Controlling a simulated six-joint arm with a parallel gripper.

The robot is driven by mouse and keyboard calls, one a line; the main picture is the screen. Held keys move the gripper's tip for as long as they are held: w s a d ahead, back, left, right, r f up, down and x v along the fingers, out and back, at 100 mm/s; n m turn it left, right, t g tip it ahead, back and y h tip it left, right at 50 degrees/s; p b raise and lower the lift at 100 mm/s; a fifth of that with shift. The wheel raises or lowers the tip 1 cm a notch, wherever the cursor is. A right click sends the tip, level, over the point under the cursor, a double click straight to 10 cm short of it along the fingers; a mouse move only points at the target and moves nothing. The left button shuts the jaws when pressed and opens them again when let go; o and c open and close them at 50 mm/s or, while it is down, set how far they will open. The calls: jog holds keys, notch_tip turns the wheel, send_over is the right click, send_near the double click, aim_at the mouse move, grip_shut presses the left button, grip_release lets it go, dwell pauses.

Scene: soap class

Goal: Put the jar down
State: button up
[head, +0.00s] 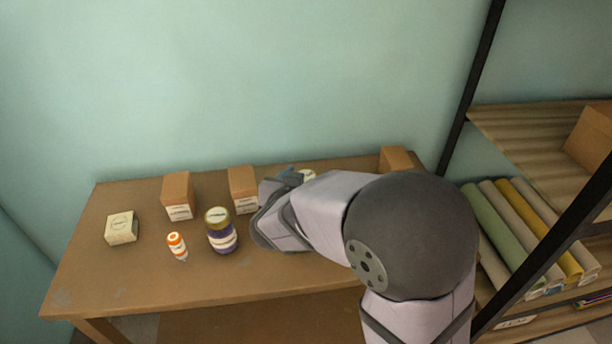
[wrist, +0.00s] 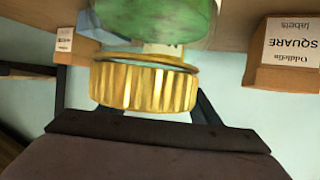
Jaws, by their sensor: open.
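A jar with a ribbed gold lid and a green body (wrist: 145,85) fills the middle of the wrist view, which is upside down. In the head view only a small pale part of what looks like this jar (head: 307,174) shows past my arm. My gripper (wrist: 155,108) is open at the lid, with its dark fingers showing on either side behind it. The fingertips are mostly hidden, and I cannot tell whether they touch the jar. The jar looks upright over the wooden table (head: 120,285), but its base is hidden.
Left of my gripper stand a purple jar with a gold lid (head: 221,230), an orange-capped bottle (head: 177,245), a pale box (head: 122,228) and two brown boxes (head: 178,195) (head: 243,188). Another brown box (head: 395,158) is at the back right. Shelves (head: 535,135) stand right. The table's front left is clear.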

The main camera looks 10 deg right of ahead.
jog(key=shift+r, duration=0.2)
jog(key=p+v, duration=0.2)
jog(key=v, duration=0.8)
jog(key=shift+s+a, duration=0.1)
jog(key=shift+a, duration=0.1)
jog(key=shift+p+v, duration=0.3)
jog(key=shift+v, duration=0.5)
jog(key=shift+d+f, duration=0.1)
